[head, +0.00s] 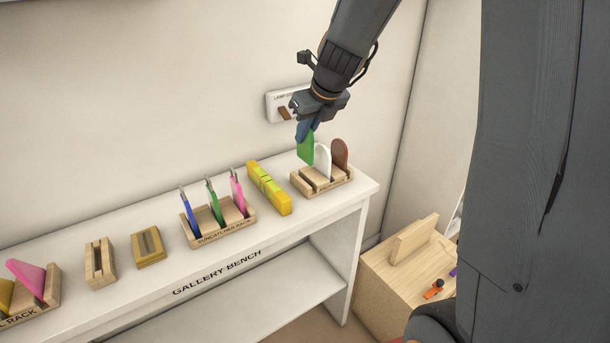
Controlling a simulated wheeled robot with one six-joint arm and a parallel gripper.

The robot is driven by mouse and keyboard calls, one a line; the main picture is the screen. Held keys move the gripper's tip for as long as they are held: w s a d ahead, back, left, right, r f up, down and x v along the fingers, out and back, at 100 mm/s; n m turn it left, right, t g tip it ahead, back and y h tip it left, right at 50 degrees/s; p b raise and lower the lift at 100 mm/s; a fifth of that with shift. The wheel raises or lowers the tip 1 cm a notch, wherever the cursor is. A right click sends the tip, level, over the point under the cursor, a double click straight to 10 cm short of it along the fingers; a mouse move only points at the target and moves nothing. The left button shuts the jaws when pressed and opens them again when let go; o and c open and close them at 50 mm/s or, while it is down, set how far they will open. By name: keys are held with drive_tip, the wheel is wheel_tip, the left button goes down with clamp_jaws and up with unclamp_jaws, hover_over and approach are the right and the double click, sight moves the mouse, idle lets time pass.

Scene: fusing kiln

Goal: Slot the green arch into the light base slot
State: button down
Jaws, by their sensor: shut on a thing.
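My gripper (305,131) is shut on the green arch (307,150). It holds the arch upright, close to the left part of a light wooden rack (333,186). A white arch (322,160) and a brown arch (340,153) stand in that rack. I cannot tell whether the green arch's lower edge is in the rack or just above it. Two separate slotted bases stand farther left on the bench: a pale wooden one (109,276) and a yellower one (151,261). Both look empty. I cannot tell which is the light base.
The suncatcher rack (225,230) holds blue, green and pink pieces with pointed tops. A yellow block (269,188) lies between the two racks. Another rack (38,308) with pink and yellow pieces is at far left. A wall plate (276,104) sits behind my gripper.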

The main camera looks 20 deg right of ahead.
sight(305, 161)
wheel_tip(305, 161, down, 8)
drive_tip(key=shift+f+b, duration=0.1)
drive_tip(key=shift+b, duration=0.8)
drive_tip(key=shift+f, duration=0.15)
drive_tip(key=c, duration=1.9)
unclamp_jaws()
drive_tip(key=shift+o, duration=0.2)
drive_tip(key=shift+b, duration=0.45)
